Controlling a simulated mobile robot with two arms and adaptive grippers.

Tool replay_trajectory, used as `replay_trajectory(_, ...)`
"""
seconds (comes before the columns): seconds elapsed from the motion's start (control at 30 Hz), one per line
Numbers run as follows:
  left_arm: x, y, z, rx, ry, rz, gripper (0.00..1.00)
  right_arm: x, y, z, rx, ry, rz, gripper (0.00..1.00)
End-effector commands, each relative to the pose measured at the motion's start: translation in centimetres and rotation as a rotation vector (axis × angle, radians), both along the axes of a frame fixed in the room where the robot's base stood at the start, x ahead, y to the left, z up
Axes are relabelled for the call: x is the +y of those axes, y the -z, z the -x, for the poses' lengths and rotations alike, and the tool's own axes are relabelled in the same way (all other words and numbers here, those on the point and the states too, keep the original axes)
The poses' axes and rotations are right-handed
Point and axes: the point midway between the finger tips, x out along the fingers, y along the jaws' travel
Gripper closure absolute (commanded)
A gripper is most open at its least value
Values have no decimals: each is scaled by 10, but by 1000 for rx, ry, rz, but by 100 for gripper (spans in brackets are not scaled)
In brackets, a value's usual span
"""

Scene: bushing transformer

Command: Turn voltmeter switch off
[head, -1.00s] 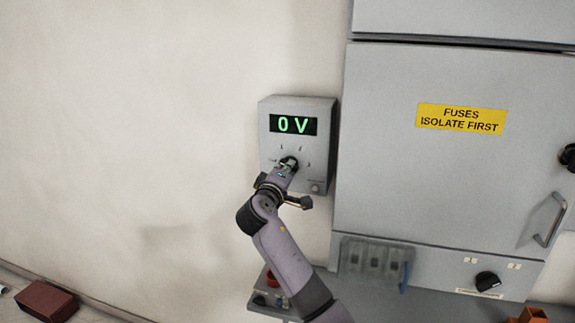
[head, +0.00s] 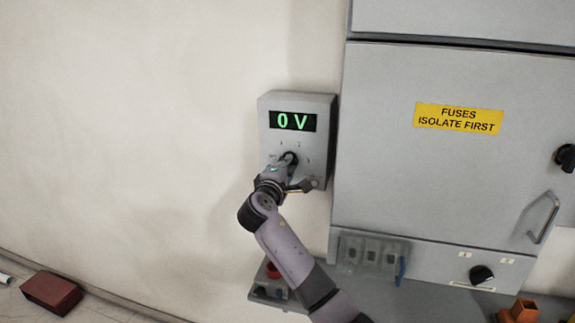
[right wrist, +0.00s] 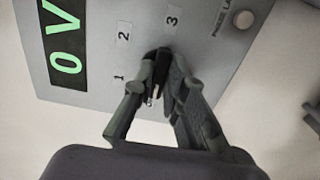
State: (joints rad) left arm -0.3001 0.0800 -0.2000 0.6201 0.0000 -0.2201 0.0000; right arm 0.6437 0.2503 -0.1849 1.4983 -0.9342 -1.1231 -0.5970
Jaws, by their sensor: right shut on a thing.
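The voltmeter (head: 322,140) is a grey box on the wall with a lit green display reading 0 V. Its dark rotary switch (right wrist: 163,56) sits below the display, with the marks 1, 2 and 3 around it in the right wrist view. My right gripper (head: 287,163) reaches up to the switch from below. In the right wrist view, the two fingers of my right gripper (right wrist: 160,80) are shut on the switch, one on each side. The fingers partly hide the switch, so I cannot tell for certain where it points. My left gripper is not in view.
A large grey cabinet (head: 440,170) with a yellow fuse label stands close on the right. Below it are a black knob (head: 481,274) and a fuse block (head: 370,255). A red-brown box (head: 51,292) lies at the lower left. The wall left of the voltmeter is bare.

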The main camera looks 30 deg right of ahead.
Motion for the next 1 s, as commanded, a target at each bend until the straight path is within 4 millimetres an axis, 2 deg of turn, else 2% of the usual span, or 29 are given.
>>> replay_trajectory(0.23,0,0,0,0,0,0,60,1,1,0,4,-2,2,100)
replay_trajectory(0.27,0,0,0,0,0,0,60,1,1,0,4,-2,2,86)
replay_trajectory(0.53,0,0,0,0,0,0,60,0,1,0,2,-1,1,68)
replay_trajectory(0.83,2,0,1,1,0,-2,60,1,0,1,1,0,1,68)
replay_trajectory(1.0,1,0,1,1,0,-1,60,15,1,11,1,-3,-1,68)
